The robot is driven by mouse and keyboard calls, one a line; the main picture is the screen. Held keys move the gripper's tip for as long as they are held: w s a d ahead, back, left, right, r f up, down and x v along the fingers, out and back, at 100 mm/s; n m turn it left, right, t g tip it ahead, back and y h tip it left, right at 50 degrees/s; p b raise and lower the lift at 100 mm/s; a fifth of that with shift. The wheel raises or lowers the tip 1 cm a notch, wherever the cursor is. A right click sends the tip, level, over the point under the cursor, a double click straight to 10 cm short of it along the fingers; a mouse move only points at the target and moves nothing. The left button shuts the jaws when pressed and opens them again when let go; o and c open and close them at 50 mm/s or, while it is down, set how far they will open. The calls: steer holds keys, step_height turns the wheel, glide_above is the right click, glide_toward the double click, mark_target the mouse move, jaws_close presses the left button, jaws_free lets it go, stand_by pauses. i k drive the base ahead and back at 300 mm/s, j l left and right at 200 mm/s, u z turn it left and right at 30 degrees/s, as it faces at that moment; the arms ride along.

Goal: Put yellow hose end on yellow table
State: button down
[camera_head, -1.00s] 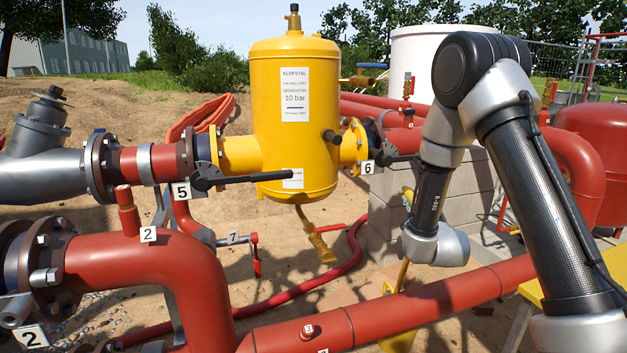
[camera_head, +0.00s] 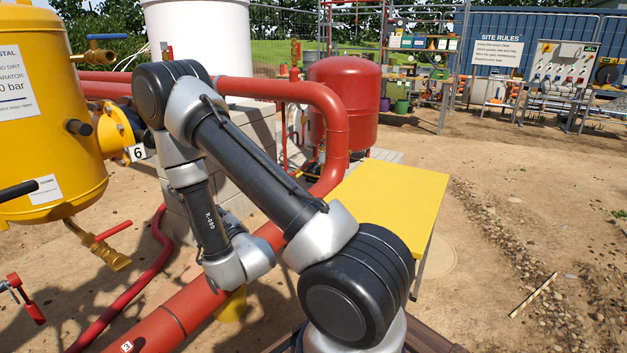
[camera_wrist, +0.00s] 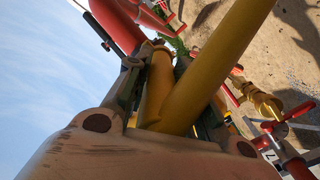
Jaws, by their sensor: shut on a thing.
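The yellow table (camera_head: 385,205) stands in the middle of the head view, right of the red pipe, and the part of its top that shows is bare. My gripper (camera_wrist: 158,62) shows in the wrist view with its dark fingers closed around a yellow hose end. The yellow hose (camera_wrist: 218,65) runs as a thick band from the gripper to the upper right of that view. In the head view my gripper is hidden behind my arm. A yellow piece (camera_head: 232,305) shows below my wrist there; I cannot tell whether it is part of the hose.
A large red pipe (camera_head: 190,300) runs beneath my arm. The yellow separator tank (camera_head: 50,110) is at the left. A red vessel (camera_head: 343,100) stands behind the table. Sandy ground to the table's right is mostly open.

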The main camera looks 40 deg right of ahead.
mark_target(417, 183)
steer(key=l+z, duration=0.1)
steer(key=z, duration=0.95)
steer(key=i+l, duration=0.1)
steer(key=l, duration=0.4)
steer(key=i+l+z, duration=0.1)
steer(key=l, duration=0.4)
steer(key=i+l, duration=0.1)
steer(key=l, duration=0.35)
steer(key=i+l, duration=0.1)
steer(key=l, duration=0.4)
steer(key=z, duration=0.05)
